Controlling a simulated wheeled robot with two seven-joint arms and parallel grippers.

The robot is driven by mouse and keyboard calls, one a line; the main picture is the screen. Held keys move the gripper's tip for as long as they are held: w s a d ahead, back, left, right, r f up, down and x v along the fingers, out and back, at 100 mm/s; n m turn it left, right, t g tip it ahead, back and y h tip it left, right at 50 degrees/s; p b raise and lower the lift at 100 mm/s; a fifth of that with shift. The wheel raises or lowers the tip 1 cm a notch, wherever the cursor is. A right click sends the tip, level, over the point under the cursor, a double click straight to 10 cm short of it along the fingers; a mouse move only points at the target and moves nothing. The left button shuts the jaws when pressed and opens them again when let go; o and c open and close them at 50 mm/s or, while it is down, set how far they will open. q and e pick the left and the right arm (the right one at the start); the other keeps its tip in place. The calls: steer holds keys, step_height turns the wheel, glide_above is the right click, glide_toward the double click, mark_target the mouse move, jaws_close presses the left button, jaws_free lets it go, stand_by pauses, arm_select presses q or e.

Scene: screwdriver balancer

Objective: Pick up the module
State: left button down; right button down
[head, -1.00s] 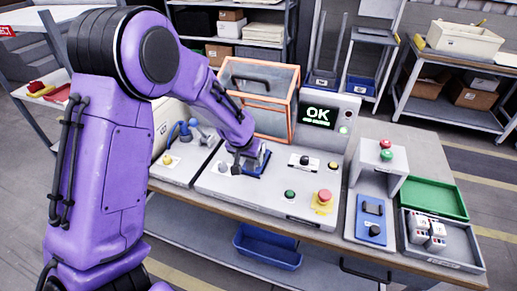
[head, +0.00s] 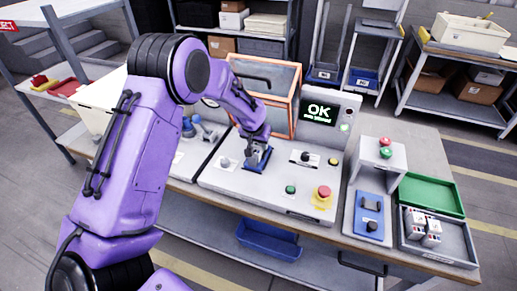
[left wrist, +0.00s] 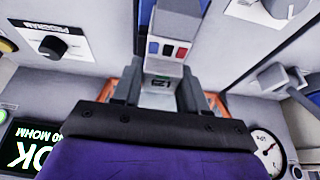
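A grey module (left wrist: 168,50) with red and blue marks on its face shows in the left wrist view, at a blue holder (left wrist: 143,14). In the head view the blue holder (head: 257,160) is on the grey test panel, below my left gripper (head: 257,147). The module is mostly hidden there. In the left wrist view the two fingers of my left gripper (left wrist: 162,92) stand on either side of the module's near end. I cannot tell whether they press on it. My right gripper is not in view.
A screen (head: 319,113) reads OK. An orange-framed clear box (head: 270,85) stands behind the holder. A red emergency button (head: 324,192) and a green button (head: 291,189) are to the right. A green tray (head: 432,193) and a grey tray with modules (head: 424,225) lie far right.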

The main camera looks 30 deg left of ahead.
arm_select(q)
steer(key=shift+w+a+r+b, duration=0.1)
steer(key=shift+w+r+b, duration=0.15)
steer(key=shift+r+b, duration=0.25)
steer(key=r, duration=0.2)
steer(key=shift+s+d+r+b, duration=0.15)
steer(key=shift+d+r+b, duration=0.15)
steer(key=shift+d+b, duration=0.05)
steer(key=w+d+r, duration=0.1)
steer(key=w+d, duration=0.1)
steer(key=d, duration=0.6)
steer(key=w+d+r, duration=0.1)
steer(key=w+d, duration=0.1)
steer(key=d, duration=0.7)
steer(key=shift+r+b, duration=0.2)
steer(key=shift+b, duration=0.2)
steer(key=shift+w+f, duration=0.1)
